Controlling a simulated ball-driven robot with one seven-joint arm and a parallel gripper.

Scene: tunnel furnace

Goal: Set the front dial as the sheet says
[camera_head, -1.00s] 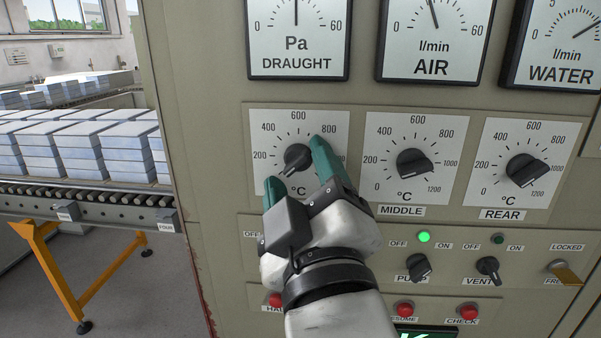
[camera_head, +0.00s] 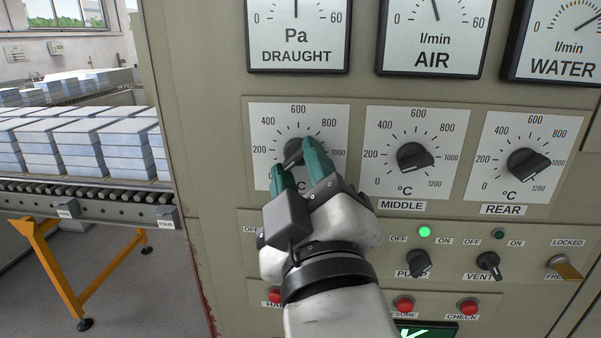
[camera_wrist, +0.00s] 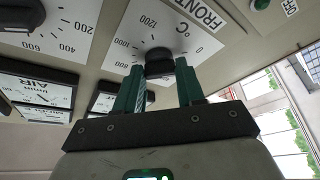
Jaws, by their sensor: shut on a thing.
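The front dial (camera_head: 293,152) is a dark knob on a white °C scale plate, leftmost of three dials on the beige panel. My gripper (camera_head: 297,158) has its green fingers shut on this knob, one on each side. In the wrist view the knob (camera_wrist: 158,62) sits between the fingertips (camera_wrist: 159,75), with the FRONT label (camera_wrist: 200,14) beside its plate. The gripper hides the FRONT label and the lower part of the plate in the head view, and the knob's pointer is hard to read. The sheet is not seen in these frames.
The MIDDLE dial (camera_head: 415,158) and REAR dial (camera_head: 527,165) are close on the right. Below are the PUMP switch (camera_head: 418,264), VENT switch (camera_head: 488,268), a key switch (camera_head: 565,268) and red buttons (camera_head: 404,304). A roller conveyor (camera_head: 100,196) with pale blocks stands left.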

